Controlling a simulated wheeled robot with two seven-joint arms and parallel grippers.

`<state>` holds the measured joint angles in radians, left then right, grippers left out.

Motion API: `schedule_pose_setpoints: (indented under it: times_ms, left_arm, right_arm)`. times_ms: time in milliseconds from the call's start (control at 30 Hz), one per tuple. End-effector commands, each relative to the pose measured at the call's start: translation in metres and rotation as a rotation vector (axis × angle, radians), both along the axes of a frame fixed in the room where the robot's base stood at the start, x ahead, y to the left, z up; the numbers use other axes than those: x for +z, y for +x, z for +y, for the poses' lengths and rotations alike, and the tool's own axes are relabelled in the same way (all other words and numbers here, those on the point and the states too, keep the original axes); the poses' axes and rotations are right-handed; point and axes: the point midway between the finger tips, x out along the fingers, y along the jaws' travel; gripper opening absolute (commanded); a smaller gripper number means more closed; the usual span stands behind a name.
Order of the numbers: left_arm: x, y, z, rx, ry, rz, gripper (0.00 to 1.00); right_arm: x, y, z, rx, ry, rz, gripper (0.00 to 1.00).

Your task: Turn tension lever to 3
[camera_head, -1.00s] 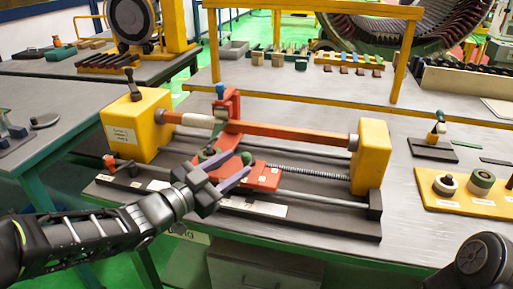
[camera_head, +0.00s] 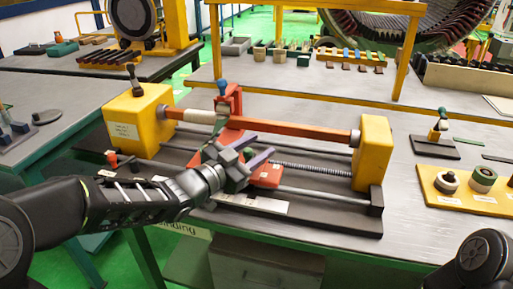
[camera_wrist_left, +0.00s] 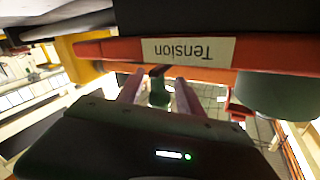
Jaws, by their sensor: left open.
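The red tension carriage (camera_head: 267,177) sits on the winding machine's rails, under the orange bar. In the left wrist view its "Tension" label (camera_wrist_left: 188,50) appears upside down. My left gripper (camera_head: 258,148) is open at the front of the carriage, its purple fingers pointing right and away. In the left wrist view a dark lever with a green knob (camera_wrist_left: 158,93) shows between the two fingers (camera_wrist_left: 157,86); I cannot tell whether they touch it. In the head view my gripper hides this lever, and its number setting cannot be read. My right gripper is out of view.
Yellow end blocks (camera_head: 373,153) and (camera_head: 138,120) hold the orange bar (camera_head: 285,131). A blue-knobbed handle (camera_head: 221,88) stands above the carriage. A yellow board with rollers (camera_head: 470,190) lies at right.

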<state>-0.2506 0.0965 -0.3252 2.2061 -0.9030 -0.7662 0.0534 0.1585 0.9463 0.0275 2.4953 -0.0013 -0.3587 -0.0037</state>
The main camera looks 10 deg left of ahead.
Motion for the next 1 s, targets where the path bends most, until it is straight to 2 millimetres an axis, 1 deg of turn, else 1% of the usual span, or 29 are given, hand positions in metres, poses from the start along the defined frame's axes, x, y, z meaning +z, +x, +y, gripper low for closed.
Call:
schedule_pose_setpoints:
  times_ms: [167,600,700,1000]
  left_arm:
    - [0.0001,-0.0003,0.0001,0.0,0.0,0.0,0.42]
    - [0.0002,-0.0004,0.0004,0.0,0.0,0.0,0.06]
    - [0.0002,-0.0004,0.0004,0.001,0.0,0.0,0.0]
    - [0.0,-0.0004,0.0006,0.001,0.0,0.0,0.0]
  right_arm:
    - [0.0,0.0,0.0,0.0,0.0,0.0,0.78]
    - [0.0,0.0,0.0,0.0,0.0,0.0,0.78]
    - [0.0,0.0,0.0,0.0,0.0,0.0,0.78]
    - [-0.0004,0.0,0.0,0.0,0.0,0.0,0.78]
